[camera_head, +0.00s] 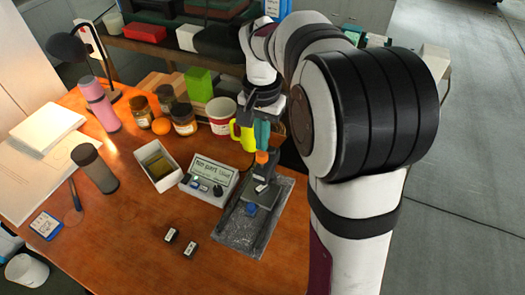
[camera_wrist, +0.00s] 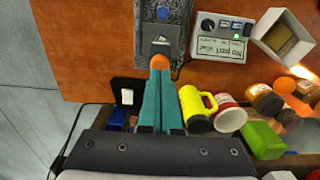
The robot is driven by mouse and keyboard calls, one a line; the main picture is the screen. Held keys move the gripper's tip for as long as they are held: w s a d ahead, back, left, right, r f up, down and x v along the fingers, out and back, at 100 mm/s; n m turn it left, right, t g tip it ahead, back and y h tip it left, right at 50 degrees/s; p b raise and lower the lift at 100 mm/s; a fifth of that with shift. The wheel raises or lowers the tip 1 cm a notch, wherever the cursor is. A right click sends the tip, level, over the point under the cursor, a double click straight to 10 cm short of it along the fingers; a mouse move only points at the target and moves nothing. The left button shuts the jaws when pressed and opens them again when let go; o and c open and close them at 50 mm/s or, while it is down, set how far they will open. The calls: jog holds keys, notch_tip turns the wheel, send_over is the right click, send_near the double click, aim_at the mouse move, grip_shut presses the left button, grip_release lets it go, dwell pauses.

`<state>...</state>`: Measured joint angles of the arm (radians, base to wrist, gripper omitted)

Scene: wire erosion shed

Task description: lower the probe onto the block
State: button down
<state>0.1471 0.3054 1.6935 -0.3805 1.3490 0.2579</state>
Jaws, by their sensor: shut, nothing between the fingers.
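My gripper (camera_head: 262,148) has teal fingers that are shut and empty. They point at the orange knob (camera_head: 262,157) of a dark probe stand (camera_head: 264,168). In the wrist view the fingertips (camera_wrist: 158,72) overlap the orange knob (camera_wrist: 159,62); I cannot tell whether they touch it. The stand is on a grey speckled stone plate (camera_head: 232,234). A small blue block (camera_head: 250,210) is on that plate in front of the stand. It also shows in the wrist view (camera_wrist: 162,12). The probe's tip and its gap to the block are not clear.
A control box (camera_head: 212,172) with a printed label stands left of the plate. A yellow mug (camera_head: 243,136) and a red-and-white cup (camera_head: 221,112) stand close to my gripper. An open white box (camera_head: 152,178) is further left. Two small dark blocks (camera_head: 171,235) lie on the front table.

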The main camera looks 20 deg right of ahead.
jog(key=shift+f, duration=1.15)
notch_tip(320, 180, up, 7)
jog(key=shift+f, duration=0.15)
jog(key=shift+r, duration=0.2)
dwell(0.3)
jog(key=shift+s+a, duration=0.15)
jog(key=shift+s, duration=0.1)
jog(key=s+a+f+n, duration=0.1)
jog(key=s+a, duration=0.2)
jog(key=s, duration=0.5)
jog(key=s+a+f+n+y, duration=0.1)
jog(key=s+a+f, duration=0.1)
jog(key=s, duration=0.6)
jog(key=s+a+f+n, duration=0.1)
jog(key=s+a, duration=0.3)
jog(key=s, duration=0.5)
jog(key=shift+f+y, duration=0.4)
jog(key=shift+f, duration=0.25)
